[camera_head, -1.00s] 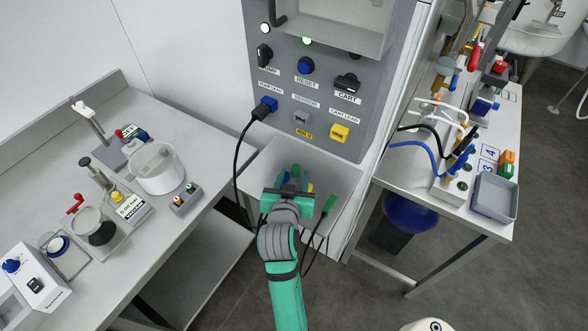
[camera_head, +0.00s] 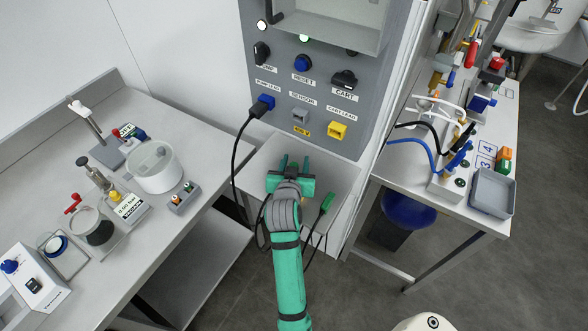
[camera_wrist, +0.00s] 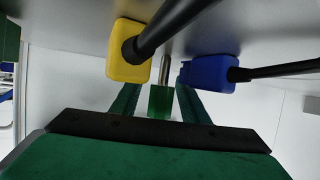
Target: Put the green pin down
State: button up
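The green pin (camera_wrist: 160,102) shows in the wrist view as a small green block with a grey metal rod above it. It lies between the two fingers of my gripper (camera_wrist: 159,92), with a gap visible on each side. The fingers are apart, so the gripper looks open around the pin. In the head view my gripper (camera_head: 294,165) is over the grey shelf (camera_head: 335,178) below the panel, and the pin cannot be made out there. Whether the pin touches the shelf is unclear.
A yellow plug (camera_wrist: 129,52) and a blue plug (camera_wrist: 208,73), both with black cables, flank the pin closely in the wrist view. A green-ended lead (camera_head: 327,203) lies at the shelf's right. The grey panel (camera_head: 300,140) rises behind; benches stand on both sides.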

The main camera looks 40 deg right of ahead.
grip_shut()
